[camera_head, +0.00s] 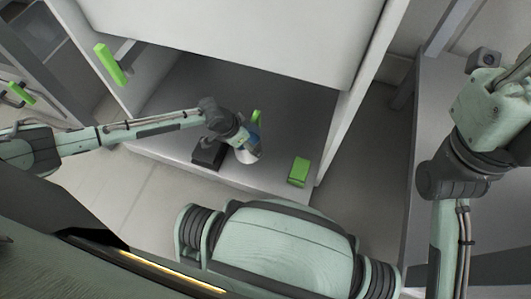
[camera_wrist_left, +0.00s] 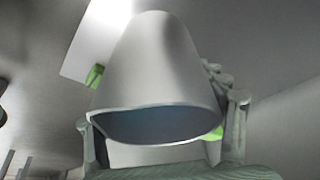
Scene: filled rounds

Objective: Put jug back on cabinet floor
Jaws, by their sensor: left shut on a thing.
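The pale grey, cone-shaped jug (camera_head: 247,155) is in my left gripper (camera_head: 246,138), at the front of the open cabinet. In the left wrist view the jug (camera_wrist_left: 158,65) fills the middle, its wide dark opening facing the camera, between the two fingers of the gripper (camera_wrist_left: 165,130). The gripper is shut on it. The cabinet floor (camera_head: 180,95) is a dark grey surface. I cannot tell whether the jug touches it.
A black box-like object (camera_head: 208,156) is beside the jug, near the cabinet's front edge. A green block (camera_head: 299,171) is at the right front. A white panel (camera_head: 250,35) hangs above the opening. A grey table (camera_head: 445,80) stands at the right. The cabinet floor farther back looks clear.

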